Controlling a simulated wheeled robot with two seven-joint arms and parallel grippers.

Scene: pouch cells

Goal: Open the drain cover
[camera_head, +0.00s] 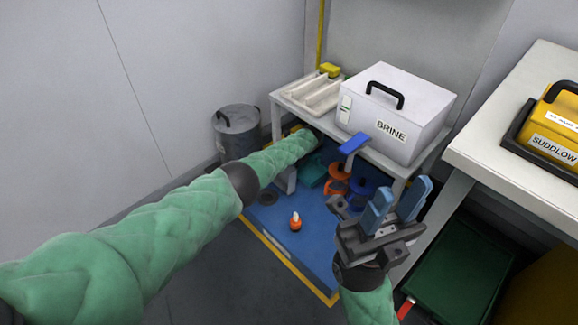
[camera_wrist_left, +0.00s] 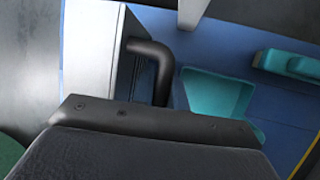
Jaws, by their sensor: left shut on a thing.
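In the left wrist view a black bent handle (camera_wrist_left: 155,62) stands out from a pale grey panel (camera_wrist_left: 92,55), which may be the drain cover. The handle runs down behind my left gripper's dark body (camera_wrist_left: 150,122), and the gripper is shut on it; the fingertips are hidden. In the head view my left arm reaches under the left end of the bench, where its gripper and the panel are hidden. My right gripper (camera_head: 396,205), with blue fingertips, is open and empty in front of the bench.
A white BRINE box (camera_head: 395,115) and a pale tray (camera_head: 313,95) stand on the bench. Below, a teal scoop (camera_head: 311,172), orange and blue items and a small orange-white object (camera_head: 295,222) sit on the blue mat (camera_head: 315,240). A grey bin (camera_head: 238,130) stands left.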

